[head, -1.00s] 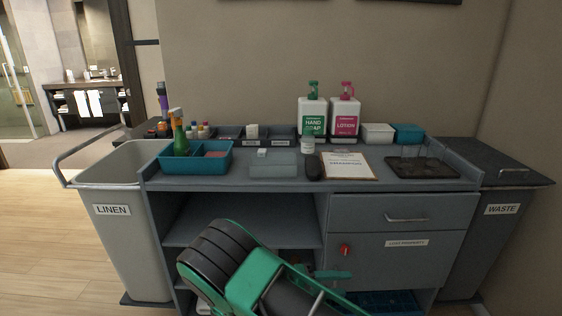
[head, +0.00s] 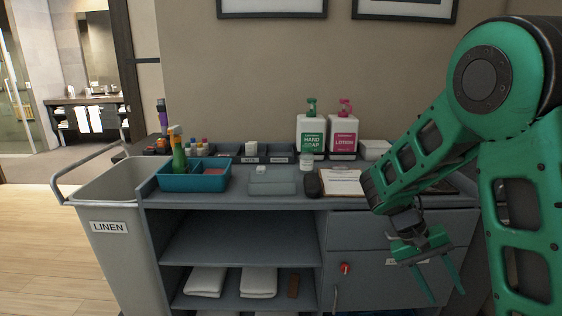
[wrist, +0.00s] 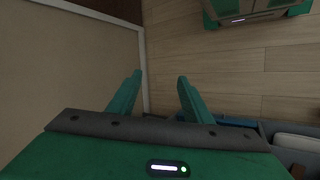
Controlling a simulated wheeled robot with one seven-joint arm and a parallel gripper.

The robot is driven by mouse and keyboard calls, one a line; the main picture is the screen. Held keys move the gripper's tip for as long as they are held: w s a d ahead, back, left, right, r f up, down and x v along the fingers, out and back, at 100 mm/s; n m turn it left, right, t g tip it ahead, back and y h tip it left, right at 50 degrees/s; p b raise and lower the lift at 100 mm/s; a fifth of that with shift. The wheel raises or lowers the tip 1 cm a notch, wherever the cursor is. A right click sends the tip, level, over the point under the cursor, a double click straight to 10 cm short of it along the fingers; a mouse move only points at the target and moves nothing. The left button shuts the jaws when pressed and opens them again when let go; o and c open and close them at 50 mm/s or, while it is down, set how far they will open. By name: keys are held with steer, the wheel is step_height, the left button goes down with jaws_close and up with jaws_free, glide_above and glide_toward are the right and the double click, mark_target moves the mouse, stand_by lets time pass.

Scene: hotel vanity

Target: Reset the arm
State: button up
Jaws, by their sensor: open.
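My gripper (head: 436,278) is open and empty in the head view, in front of the cart's drawer side at the right. Its two green fingers point down and spread apart.
The grey cart (head: 240,238) holds a teal caddy (head: 195,184), hand soap (head: 311,138), lotion (head: 343,138) and a clipboard (head: 340,184) on top. Folded towels (head: 258,281) lie on its lower shelf. A linen bin (head: 110,228) stands left. Floor at the left is clear.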

steer(key=s+d+r+m+t+y, duration=0.1)
steer(key=s+r+t+y, duration=0.1)
steer(key=s, duration=0.8)
steer(key=s+d+r+m+t+y, duration=0.1)
steer(key=s+r+y, duration=0.3)
steer(key=s, duration=0.7)
steer(key=shift+d+r+m+t, duration=0.15)
steer(key=shift+r+m+t, duration=0.3)
steer(key=shift+r, duration=0.4)
steer(key=shift+w+f, duration=0.25)
steer(key=shift+w, duration=0.3)
